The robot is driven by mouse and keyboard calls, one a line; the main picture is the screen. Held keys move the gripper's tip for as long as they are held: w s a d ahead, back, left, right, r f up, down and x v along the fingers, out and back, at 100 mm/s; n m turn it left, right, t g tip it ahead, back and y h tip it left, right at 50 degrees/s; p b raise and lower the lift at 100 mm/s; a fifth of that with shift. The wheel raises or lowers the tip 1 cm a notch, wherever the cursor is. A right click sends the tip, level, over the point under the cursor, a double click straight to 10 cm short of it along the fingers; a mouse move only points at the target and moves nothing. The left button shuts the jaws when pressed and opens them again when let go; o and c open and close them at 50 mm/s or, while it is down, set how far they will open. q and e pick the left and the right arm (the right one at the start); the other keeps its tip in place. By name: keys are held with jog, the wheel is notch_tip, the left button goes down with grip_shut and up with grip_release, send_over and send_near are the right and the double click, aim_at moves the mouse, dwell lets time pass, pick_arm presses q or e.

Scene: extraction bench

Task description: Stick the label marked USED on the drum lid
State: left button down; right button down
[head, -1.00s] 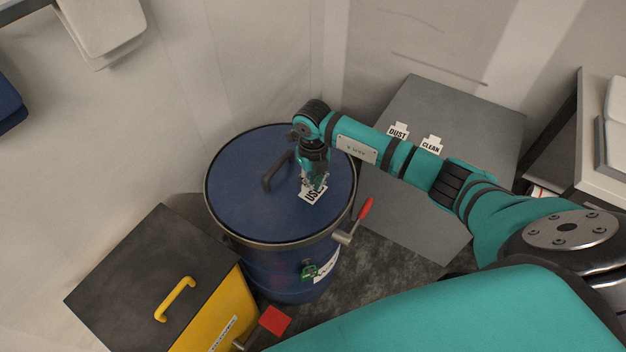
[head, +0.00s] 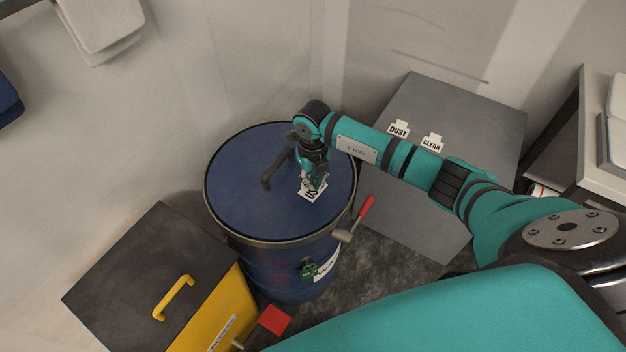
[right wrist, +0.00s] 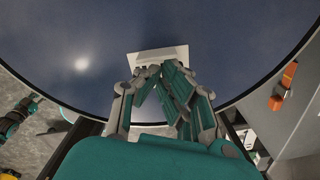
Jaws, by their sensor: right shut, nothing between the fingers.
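The blue drum's lid (head: 235,195) is round, with a dark bar handle (head: 278,170) near its middle. A white label with the letters US showing (head: 310,195) lies on the lid, right of the handle; the rest of its word is hidden by my right gripper (head: 318,186). That gripper points down over the label with its fingers closed and empty. In the right wrist view, the white label (right wrist: 158,53) appears against the blue lid just beyond the fingertips (right wrist: 158,70). I cannot tell whether the fingertips touch it. My left gripper is out of view.
A grey surface (head: 440,195) right of the drum carries the DUST (head: 398,129) and CLEAN (head: 432,142) labels. A red-tipped lever (head: 366,207) sticks out at the drum's right side. A yellow bin with a dark lid (head: 140,260) stands at lower left.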

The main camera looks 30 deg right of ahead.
jog(key=shift+f+b, duration=0.4)
jog(key=shift+f, duration=0.2)
dwell(1.1)
jog(key=shift+r, duration=0.1)
jog(key=shift+r+p, duration=2.75)
jog(key=shift+r, duration=0.75)
